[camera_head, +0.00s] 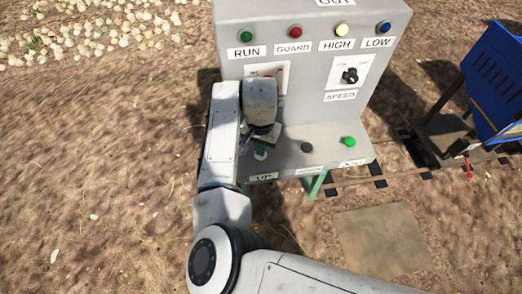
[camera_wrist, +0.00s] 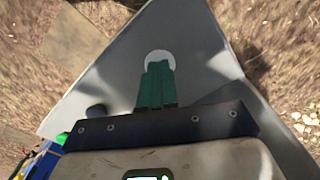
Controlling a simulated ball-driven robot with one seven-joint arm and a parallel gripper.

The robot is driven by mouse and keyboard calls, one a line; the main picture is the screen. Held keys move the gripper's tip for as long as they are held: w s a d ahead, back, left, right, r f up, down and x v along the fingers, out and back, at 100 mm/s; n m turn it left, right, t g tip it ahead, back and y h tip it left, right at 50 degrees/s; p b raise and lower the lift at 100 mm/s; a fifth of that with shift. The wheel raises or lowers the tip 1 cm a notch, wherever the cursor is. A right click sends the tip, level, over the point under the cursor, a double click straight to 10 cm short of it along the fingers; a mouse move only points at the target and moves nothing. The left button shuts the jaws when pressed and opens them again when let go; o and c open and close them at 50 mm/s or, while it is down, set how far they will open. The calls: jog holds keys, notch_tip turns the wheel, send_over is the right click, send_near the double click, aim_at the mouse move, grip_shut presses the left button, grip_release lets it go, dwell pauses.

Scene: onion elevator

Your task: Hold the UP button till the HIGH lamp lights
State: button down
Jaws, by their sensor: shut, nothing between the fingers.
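The grey control box (camera_head: 300,75) has a sloping shelf with an UP label (camera_head: 264,177) on its front edge. The HIGH lamp (camera_head: 342,30) is bright yellow and looks lit. My gripper (camera_wrist: 159,66) is shut and empty, its green fingers together and pointing down at the UP side of the shelf. In the wrist view the fingertips overlap a round white button (camera_wrist: 158,54) and hide part of it. I cannot tell whether they press it. In the head view my arm and wrist mostly hide this spot.
The RUN lamp (camera_head: 246,36), GUARD lamp (camera_head: 295,31) and LOW lamp (camera_head: 383,28) look duller. A black SPEED knob (camera_head: 350,76) is on the upright panel. A dark button (camera_head: 306,147) and a green button (camera_head: 348,141) are farther right on the shelf. A blue cart (camera_head: 497,80) stands right.

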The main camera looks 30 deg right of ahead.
notch_tip(320, 180, up, 7)
jog(key=p, duration=0.6)
jog(key=shift+f, duration=0.1)
dwell(0.6)
